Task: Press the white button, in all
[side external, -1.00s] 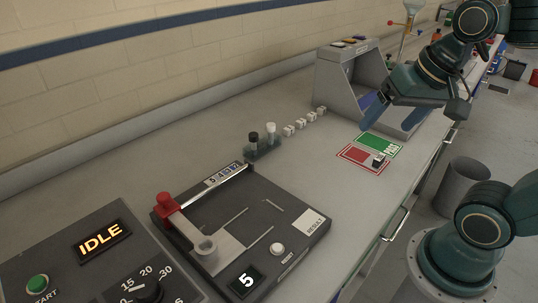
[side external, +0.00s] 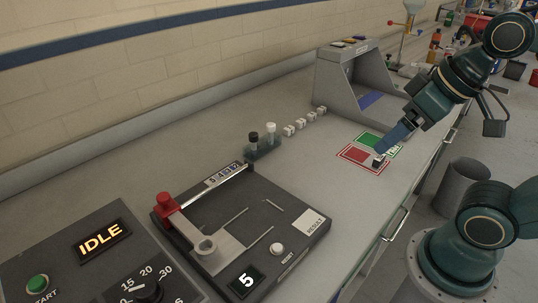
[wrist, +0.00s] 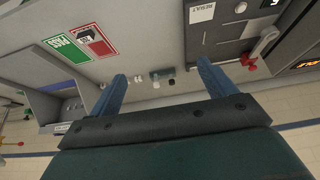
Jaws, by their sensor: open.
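The round white button (side external: 277,249) sits on the dark panel (side external: 310,245) of the tester, beside the word RESET. The same white button appears in the wrist view (wrist: 240,8) near the top edge. My gripper (side external: 386,148) is above the bench near the red and green mats, well apart from the button. In the wrist view my gripper's two blue fingers (wrist: 161,70) are spread apart with nothing held between them.
A small dark-and-white block (side external: 379,162) lies on the red mat (side external: 356,155), near my fingers. The green mat (side external: 368,140) adjoins it. A display (side external: 245,281) reads 5. Vials (side external: 271,133) and white cubes (side external: 300,124) stand behind. A grey booth (side external: 335,80) stands further back.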

